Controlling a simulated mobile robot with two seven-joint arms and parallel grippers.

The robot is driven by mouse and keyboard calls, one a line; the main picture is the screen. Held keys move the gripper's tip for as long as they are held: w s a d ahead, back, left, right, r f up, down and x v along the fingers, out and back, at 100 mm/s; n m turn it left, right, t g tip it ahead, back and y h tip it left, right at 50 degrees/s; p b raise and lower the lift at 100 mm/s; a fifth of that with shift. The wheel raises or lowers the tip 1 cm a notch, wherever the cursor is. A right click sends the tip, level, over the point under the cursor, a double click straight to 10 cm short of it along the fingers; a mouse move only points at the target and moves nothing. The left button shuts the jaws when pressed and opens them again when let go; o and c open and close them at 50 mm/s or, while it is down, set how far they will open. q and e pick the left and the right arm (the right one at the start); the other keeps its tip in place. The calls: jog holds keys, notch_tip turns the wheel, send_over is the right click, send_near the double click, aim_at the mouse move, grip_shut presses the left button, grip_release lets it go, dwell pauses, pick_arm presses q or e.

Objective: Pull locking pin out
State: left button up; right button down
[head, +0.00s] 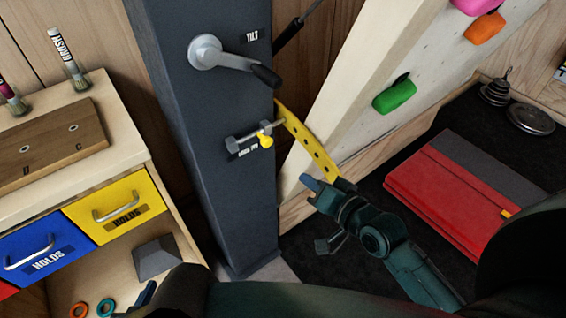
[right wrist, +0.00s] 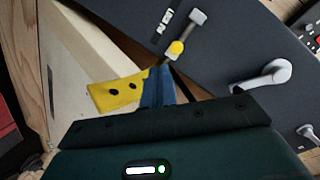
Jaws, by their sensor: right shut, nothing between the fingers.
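The locking pin (head: 244,143) sits in the front of the dark grey post (head: 215,205), below the tilt crank. A yellow perforated bar (head: 307,141) runs down to the right beside the post. My right gripper (head: 312,184) is shut and empty near the bar's lower end, below and right of the pin and apart from it. A blue fingertip, apparently my left gripper's (head: 147,293), shows at the lower left; its jaws are hidden.
The tilt crank (head: 220,55) stands out above the pin. A white climbing panel (head: 420,60) with coloured holds leans at the right. A red folded pad (head: 450,190) lies on the dark mat. A cabinet with blue and yellow drawers (head: 116,207) stands at the left.

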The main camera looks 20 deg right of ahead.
pick_arm(q)
jog(key=t+b, duration=0.1)
jog(key=b, duration=0.2)
jog(key=shift+s+f+h, duration=0.1)
jog(key=shift+f+h, duration=0.2)
jog(key=shift+f, duration=0.1)
pick_arm(e)
jog(key=w+r+m, duration=0.1)
jog(key=w+d+r+m+t+y, duration=0.1)
jog(key=w+m, duration=0.1)
jog(key=shift+w+d+r+t, duration=0.1)
jog(key=shift+w+r+t, duration=0.05)
jog(key=shift+w+t, duration=0.15)
pick_arm(q)
jog(key=shift+s+a+r+t+b, duration=0.15)
jog(key=shift+r+t+b, duration=0.15)
jog(key=shift+b, duration=0.25)
pick_arm(e)
jog(key=x, duration=1)
pick_arm(q)
jog(key=shift+f, duration=0.1)
